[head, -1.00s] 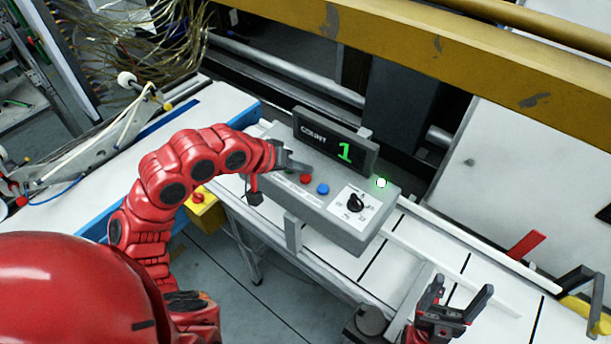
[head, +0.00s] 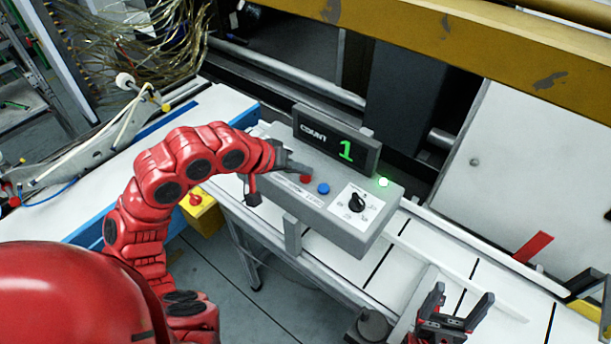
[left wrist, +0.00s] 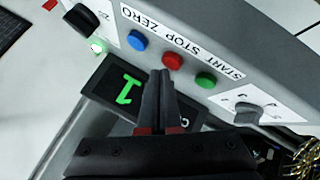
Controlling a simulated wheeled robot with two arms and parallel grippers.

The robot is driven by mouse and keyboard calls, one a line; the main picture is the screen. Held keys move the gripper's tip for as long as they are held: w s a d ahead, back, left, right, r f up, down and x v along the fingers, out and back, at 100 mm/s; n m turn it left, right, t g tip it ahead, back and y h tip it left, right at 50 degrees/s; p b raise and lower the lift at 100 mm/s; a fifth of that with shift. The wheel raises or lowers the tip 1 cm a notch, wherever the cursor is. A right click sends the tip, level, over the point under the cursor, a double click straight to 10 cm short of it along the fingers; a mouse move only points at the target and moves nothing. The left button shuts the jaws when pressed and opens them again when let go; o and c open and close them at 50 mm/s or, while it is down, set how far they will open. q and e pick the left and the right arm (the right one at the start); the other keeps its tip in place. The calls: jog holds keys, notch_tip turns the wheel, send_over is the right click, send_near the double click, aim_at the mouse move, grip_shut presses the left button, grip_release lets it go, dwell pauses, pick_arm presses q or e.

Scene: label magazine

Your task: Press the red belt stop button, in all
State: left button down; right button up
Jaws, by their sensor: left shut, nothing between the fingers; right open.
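The red button (head: 305,178) sits on the sloped grey control box (head: 345,228), beside the blue button (head: 323,188). In the left wrist view the red button (left wrist: 172,61) is in the middle, between the blue (left wrist: 137,40) and green (left wrist: 206,80) buttons, with a START STOP ZERO label alongside. My left gripper (head: 296,168) is shut and empty, its tips right by the red button (left wrist: 165,74); I cannot tell whether they touch it. The count display (head: 337,140) reads 1. My right gripper (head: 455,305) is open and empty, low at the right.
A black rotary knob (head: 356,203) and a lit green lamp (head: 383,182) are on the box. A yellow box with its own red button (head: 195,200) hangs lower left. A white belt (head: 400,268) runs below. A yellow beam (head: 470,42) crosses behind.

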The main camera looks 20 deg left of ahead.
pick_arm(q)
jog(key=shift+f+b, duration=0.55)
jog(key=shift+b, duration=0.65)
dwell(0.8)
dwell(0.4)
jog(key=shift+r+b, duration=0.7)
jog(key=shift+r, duration=0.15)
jog(key=shift+s+r, duration=0.1)
jog(key=shift+r, duration=0.05)
jog(key=shift+r, duration=0.1)
